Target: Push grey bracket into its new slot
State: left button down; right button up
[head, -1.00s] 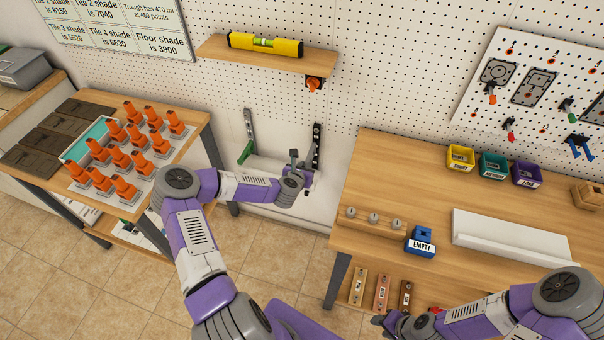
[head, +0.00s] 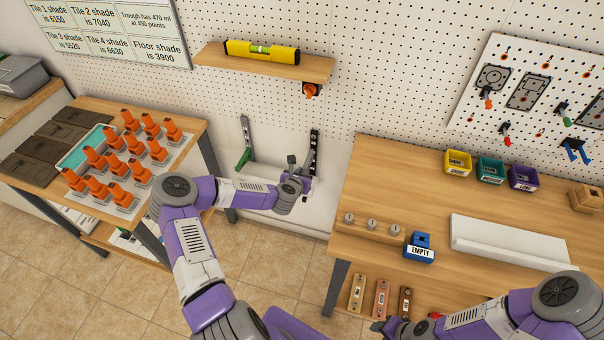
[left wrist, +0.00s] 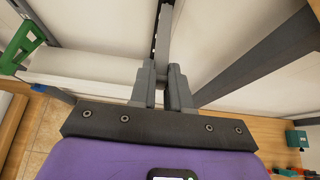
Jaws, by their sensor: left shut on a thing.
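My left gripper (head: 299,174) is at the foot of the right-hand dark wall rail (head: 315,150). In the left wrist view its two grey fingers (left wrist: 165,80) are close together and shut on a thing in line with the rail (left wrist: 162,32). This looks like the grey bracket, mostly hidden by the fingers. I cannot tell how far it sits in a slot. A green bracket (head: 243,160) is on the left-hand rail (head: 245,130), and it also shows in the left wrist view (left wrist: 22,45). My right gripper (head: 382,327) is low at the bottom edge, its jaws unclear.
A wooden shelf (head: 220,60) with a yellow level is above the rails. The right workbench (head: 385,170) holds bins, a blue EMPTY block (head: 420,247) and a long white piece (head: 510,240). Bench edges flank my left arm.

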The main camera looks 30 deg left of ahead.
pick_arm(q)
jog(key=shift+w+a, duration=0.15)
jog(key=shift+w, duration=0.45)
jog(key=shift+w+a, duration=0.15)
jog(key=shift+w, duration=0.4)
dwell(0.6)
jog(key=c, duration=1)
grip_release()
jog(key=shift+s, duration=0.1)
jog(key=p+v, duration=0.1)
jog(key=v, duration=0.6)
jog(key=shift+s, duration=0.15)
jog(key=shift+d, duration=0.15)
